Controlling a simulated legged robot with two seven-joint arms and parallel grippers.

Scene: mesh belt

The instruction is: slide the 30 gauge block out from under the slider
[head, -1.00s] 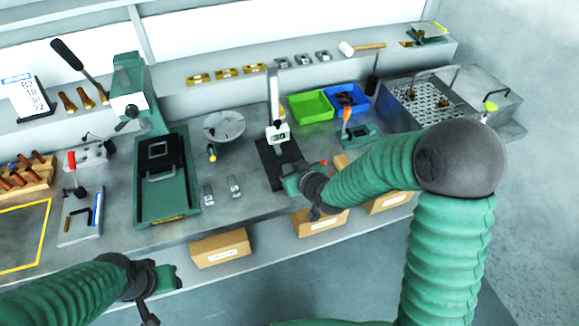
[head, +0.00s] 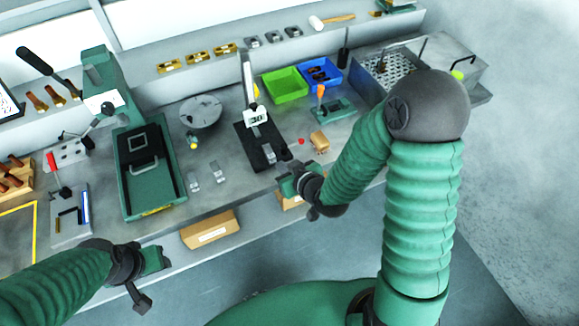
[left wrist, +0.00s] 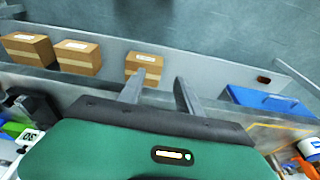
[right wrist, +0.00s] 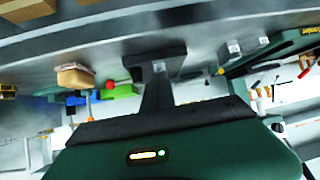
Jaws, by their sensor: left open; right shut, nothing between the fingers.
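A gauge stand has a black base (head: 245,138), a tall pale column (head: 247,78) and a white slider (head: 256,117) marked 30. The white marked part also shows in the left wrist view (left wrist: 31,136). A small grey piece (head: 269,152) lies on the base below the slider; I cannot read a mark on it or tell whether it touches the slider. My right gripper (head: 284,170) is shut and empty, close to the base's front right corner. My left gripper (head: 166,257) is open and empty, in front of the bench, well away from the stand.
Two small steel blocks (head: 194,182) (head: 217,172) lie left of the stand. A wooden piece (head: 320,142) lies to the right. Green (head: 285,84) and blue (head: 319,75) bins sit behind. Cardboard boxes (head: 210,230) line the lower front ledge.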

